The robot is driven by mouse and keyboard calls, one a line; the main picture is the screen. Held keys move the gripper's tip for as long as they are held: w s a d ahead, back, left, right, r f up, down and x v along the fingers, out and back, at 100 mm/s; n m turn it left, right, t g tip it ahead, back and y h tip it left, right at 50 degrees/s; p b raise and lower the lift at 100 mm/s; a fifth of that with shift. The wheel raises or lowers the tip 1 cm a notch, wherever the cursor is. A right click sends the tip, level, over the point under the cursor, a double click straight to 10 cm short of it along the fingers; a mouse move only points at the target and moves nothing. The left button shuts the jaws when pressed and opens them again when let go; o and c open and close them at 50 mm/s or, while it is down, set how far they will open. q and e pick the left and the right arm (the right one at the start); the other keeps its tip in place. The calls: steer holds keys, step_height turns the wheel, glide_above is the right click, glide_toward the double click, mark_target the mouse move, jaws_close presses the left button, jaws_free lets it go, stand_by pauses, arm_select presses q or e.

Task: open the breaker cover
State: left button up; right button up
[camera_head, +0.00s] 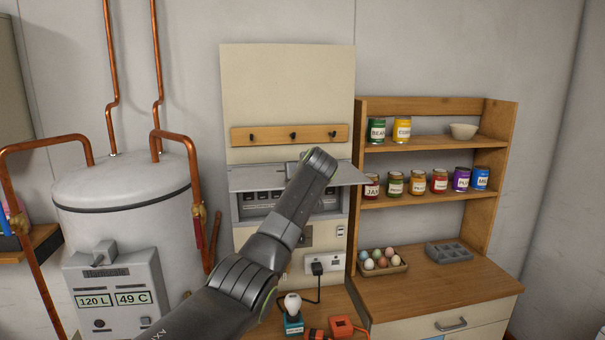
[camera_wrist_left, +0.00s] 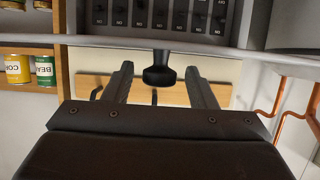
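The grey breaker box (camera_head: 262,203) is on the cream wall panel. Its grey cover (camera_head: 350,174) is raised and juts outward from the top, with the row of dark breakers (camera_head: 262,195) exposed below. In the left wrist view, the cover's edge (camera_wrist_left: 90,41) crosses in front of the breakers (camera_wrist_left: 160,14), and its dark knob (camera_wrist_left: 158,74) shows. My left gripper (camera_wrist_left: 158,88) is open, with one finger on each side of the knob and gaps visible. My left arm hides the gripper and part of the box in the head view. My right gripper is not in view.
A wooden hook rail (camera_head: 270,135) is just above the box. A shelf unit (camera_head: 430,201) with cans and jars stands to the right. A water heater (camera_head: 120,200) with copper pipes stands to the left. A bulb (camera_head: 292,305) and plugged cord are below.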

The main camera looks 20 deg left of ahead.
arm_select(q)
steer(key=shift+s+d+r, duration=0.1)
steer(key=shift+d, duration=0.05)
steer(key=shift+b+v, duration=0.75)
steer(key=shift+v, duration=0.05)
steer(key=b+v, duration=0.7)
steer(key=v, duration=0.8)
steer(key=shift+s, duration=0.2)
steer(key=shift+r, duration=0.1)
